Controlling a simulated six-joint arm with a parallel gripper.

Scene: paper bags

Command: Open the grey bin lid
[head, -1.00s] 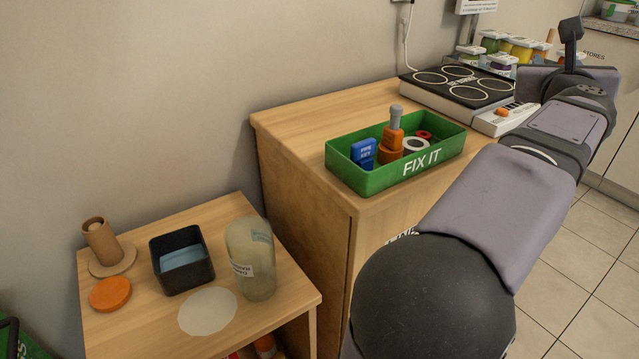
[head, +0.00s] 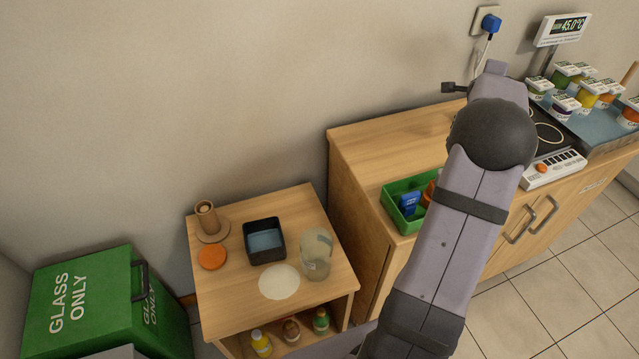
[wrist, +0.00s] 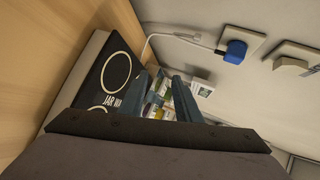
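A pale grey surface (head: 115,352) just shows at the bottom left edge of the head view, in front of the green bin. It may be part of the grey bin lid, but most of it is cut off. My gripper (wrist: 169,92) shows in the wrist view with its two fingers apart and nothing between them. It is up over the long cabinet, near the wall and the hob, far from the grey surface. In the head view its fingers are hidden behind my arm.
A green GLASS ONLY bin (head: 75,305) with a dark handle stands at the left. A low wooden table (head: 235,295) holds a black box, jar and orange lid. A green tray (head: 397,212) sits on the cabinet (head: 365,145). A blue plug (wrist: 236,47) is on the wall.

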